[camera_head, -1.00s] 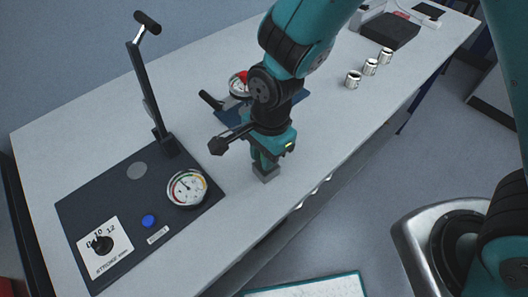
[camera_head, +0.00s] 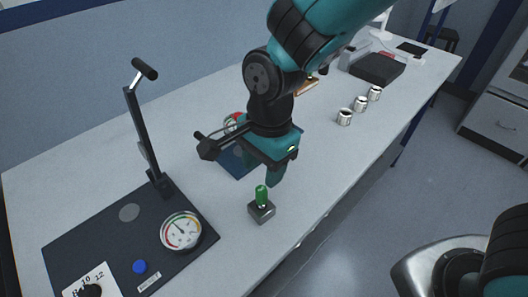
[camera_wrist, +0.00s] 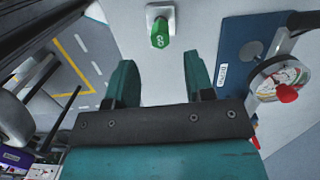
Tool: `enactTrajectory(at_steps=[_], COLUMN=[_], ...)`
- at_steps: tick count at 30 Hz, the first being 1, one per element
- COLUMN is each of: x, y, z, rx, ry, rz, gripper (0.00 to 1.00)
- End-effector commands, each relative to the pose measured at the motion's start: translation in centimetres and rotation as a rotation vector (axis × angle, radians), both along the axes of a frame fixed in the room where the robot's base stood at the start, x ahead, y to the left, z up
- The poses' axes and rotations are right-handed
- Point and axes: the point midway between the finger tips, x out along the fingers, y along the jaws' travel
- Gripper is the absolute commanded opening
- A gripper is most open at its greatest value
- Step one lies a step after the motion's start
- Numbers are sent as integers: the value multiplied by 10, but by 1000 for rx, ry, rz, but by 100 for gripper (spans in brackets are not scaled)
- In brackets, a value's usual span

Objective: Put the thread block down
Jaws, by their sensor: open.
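The thread block is a small grey square block (camera_head: 261,213) with a green upright piece (camera_head: 262,194) on top. It stands upright on the pale table near the front edge. In the wrist view its green piece (camera_wrist: 161,36) shows beyond the fingertips, marked with a character, over the grey base (camera_wrist: 151,13). My gripper (camera_head: 274,176) is above the block and apart from it. In the wrist view my gripper (camera_wrist: 158,75) is open, with nothing between its two teal fingers.
A dark panel (camera_head: 95,232) with a lever post (camera_head: 145,130), gauge (camera_head: 181,231) and blue button stands left on the table (camera_head: 75,150). A blue plate (camera_head: 236,160) with another gauge is behind my gripper. Several metal cylinders (camera_head: 344,117) stand at the back right.

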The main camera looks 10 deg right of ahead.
Motion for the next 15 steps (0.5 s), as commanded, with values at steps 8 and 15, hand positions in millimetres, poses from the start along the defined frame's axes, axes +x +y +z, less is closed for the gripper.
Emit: enactTrajectory(at_steps=[8, 15], x=[2, -1], y=[-3, -11], z=[34, 46], rx=[1, 22], ry=[0, -10], rz=[1, 79], gripper=[49, 49])
